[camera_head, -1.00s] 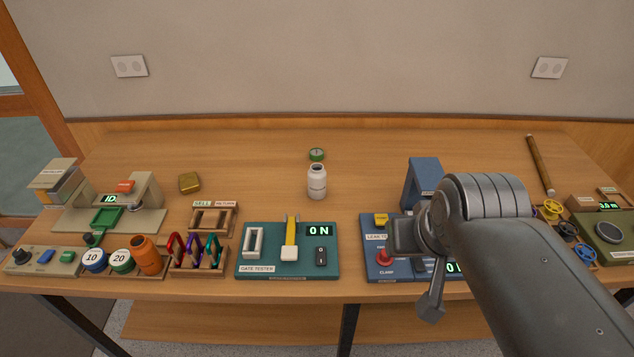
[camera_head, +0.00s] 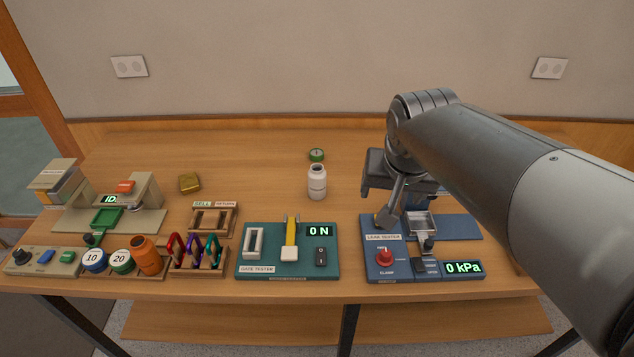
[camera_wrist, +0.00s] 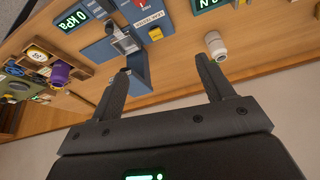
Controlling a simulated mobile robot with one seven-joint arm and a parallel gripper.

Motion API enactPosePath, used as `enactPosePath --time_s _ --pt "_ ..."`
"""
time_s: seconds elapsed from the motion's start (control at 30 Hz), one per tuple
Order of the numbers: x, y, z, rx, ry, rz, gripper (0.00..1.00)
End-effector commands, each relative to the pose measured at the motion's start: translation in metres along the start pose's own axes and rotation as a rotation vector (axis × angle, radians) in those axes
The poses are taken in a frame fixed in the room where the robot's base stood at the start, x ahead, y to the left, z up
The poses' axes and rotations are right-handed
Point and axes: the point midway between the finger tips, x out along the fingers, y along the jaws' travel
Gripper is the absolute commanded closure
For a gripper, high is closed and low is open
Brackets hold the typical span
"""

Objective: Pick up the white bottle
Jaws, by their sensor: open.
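The white bottle (camera_head: 317,182) stands upright and without a cap near the middle of the table in the head view. It also shows in the wrist view (camera_wrist: 215,46), just beyond the tip of the right-hand finger. My gripper (camera_wrist: 165,78) is open and empty, with its two dark fingers spread wide. In the head view my gripper (camera_head: 376,190) is to the right of the bottle, above the blue leak tester, and its fingers are partly hidden. The bottle and the gripper are apart.
The leak tester (camera_head: 373,272) lies under my arm, and the teal gate tester (camera_head: 262,256) is in front of the bottle. A green round item (camera_head: 316,154) sits behind the bottle. A brass block (camera_head: 189,182) is to the left. The table around the bottle is mostly clear.

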Motion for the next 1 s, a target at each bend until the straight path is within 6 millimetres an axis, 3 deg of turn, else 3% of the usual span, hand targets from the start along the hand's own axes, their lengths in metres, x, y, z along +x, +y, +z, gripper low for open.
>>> enactPosePath --time_s 0.2,0.5,0.8,1.0 --pt "0.036 -0.034 -0.054 0.078 -0.031 0.038 0.26" --pt "0.103 -0.092 -0.113 0.186 -0.046 0.095 0.26" --pt "0.182 -0.155 -0.145 0.279 -0.039 0.146 0.26" --pt "0.211 -0.179 -0.151 0.313 -0.029 0.162 0.26"
